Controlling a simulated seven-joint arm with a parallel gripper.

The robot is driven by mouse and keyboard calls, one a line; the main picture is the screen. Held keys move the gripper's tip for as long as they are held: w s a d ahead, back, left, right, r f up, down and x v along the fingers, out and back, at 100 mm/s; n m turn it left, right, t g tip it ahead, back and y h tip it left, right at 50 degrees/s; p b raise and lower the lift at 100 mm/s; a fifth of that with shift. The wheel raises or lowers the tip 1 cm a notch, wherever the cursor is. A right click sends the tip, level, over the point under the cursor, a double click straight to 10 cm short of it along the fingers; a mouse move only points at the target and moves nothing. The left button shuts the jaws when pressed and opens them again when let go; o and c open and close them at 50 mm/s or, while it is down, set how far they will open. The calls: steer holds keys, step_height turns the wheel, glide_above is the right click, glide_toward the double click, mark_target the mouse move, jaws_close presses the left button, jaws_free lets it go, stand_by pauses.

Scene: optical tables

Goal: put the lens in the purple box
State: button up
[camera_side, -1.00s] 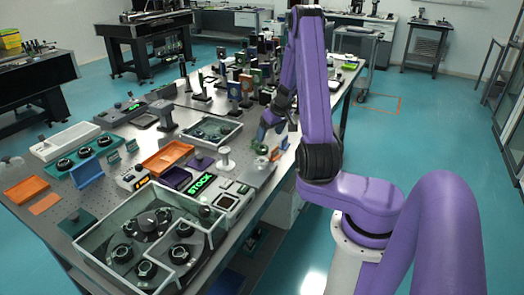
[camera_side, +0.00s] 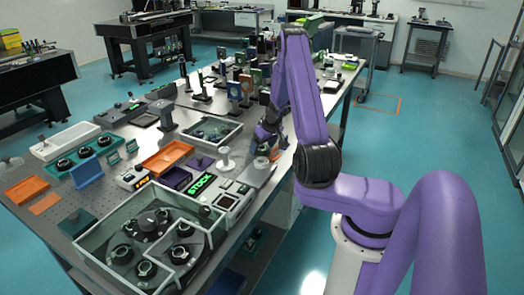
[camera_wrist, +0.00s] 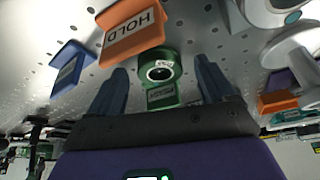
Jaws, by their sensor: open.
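The lens (camera_wrist: 160,70), a dark round glass in a green holder with a small label, stands between my fingers in the wrist view. My gripper (camera_wrist: 160,90) is open, with one blue-grey finger on each side of it and a visible gap on both sides. In the side view my gripper (camera_side: 266,140) is low over the right part of the table and mostly hides the lens. The purple box (camera_side: 176,178), a small open tray, sits on the table to the left of my gripper, beside a green STOCK display.
An orange HOLD plate (camera_wrist: 132,28) and a blue plate (camera_wrist: 70,68) stand close by the lens. A white spool-shaped post (camera_side: 226,158) stands between my gripper and the purple box. A glass-walled enclosure (camera_side: 150,245) fills the near table end.

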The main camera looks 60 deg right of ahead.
steer(key=c, duration=1.2)
steer(key=shift+c, duration=0.2)
